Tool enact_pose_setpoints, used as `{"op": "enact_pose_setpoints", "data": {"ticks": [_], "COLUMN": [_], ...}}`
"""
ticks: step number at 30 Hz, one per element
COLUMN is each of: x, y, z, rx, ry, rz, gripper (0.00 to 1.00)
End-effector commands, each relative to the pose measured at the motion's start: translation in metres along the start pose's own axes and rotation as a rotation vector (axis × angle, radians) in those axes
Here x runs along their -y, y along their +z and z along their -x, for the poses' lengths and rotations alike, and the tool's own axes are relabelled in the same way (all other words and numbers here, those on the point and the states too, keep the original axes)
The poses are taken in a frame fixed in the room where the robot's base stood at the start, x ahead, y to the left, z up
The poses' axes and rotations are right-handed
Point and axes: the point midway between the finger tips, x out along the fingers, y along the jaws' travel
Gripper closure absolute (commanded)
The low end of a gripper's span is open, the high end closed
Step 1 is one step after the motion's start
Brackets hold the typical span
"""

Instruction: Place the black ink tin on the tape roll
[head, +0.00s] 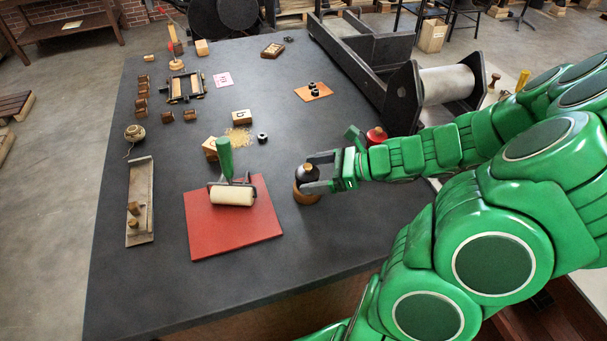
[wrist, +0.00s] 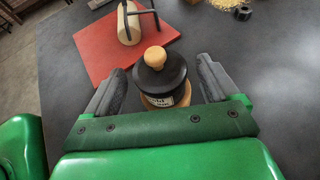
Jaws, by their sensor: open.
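The black ink tin (head: 308,174) is a round black tin with a light wooden knob, and it also shows in the wrist view (wrist: 162,78). It appears to rest on the tan tape roll (head: 304,196), whose edge shows beneath it in the wrist view (wrist: 147,101). My gripper (head: 307,171) is open, with one finger on each side of the tin. In the wrist view my gripper (wrist: 160,72) shows a gap between each finger and the tin. The underside of the tin and most of the roll's top are hidden.
A red mat (head: 262,232) with a green-handled roller (head: 232,197) lies to the left. A red tin (head: 376,135) stands behind my wrist. A small dark nut (head: 262,138) and wooden blocks (head: 242,117) lie farther back. The dark tabletop (head: 320,240) in front is clear.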

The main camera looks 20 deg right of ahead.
Motion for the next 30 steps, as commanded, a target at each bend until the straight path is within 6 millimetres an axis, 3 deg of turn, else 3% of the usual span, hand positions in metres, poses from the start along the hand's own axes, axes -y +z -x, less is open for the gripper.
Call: {"op": "enact_pose_setpoints", "data": {"ticks": [9,18,23,30], "x": [0.001,0.000,-0.005,-0.043], "y": [-0.001,0.000,0.004,0.027], "z": [0.048,0.076,0.076,0.050], "rx": [0.000,0.002,-0.012,-0.105], "ry": [-0.003,0.000,0.022,0.187], "rz": [0.000,-0.001,0.027,0.237], "gripper": [0.12,0.12,0.12,0.12]}}
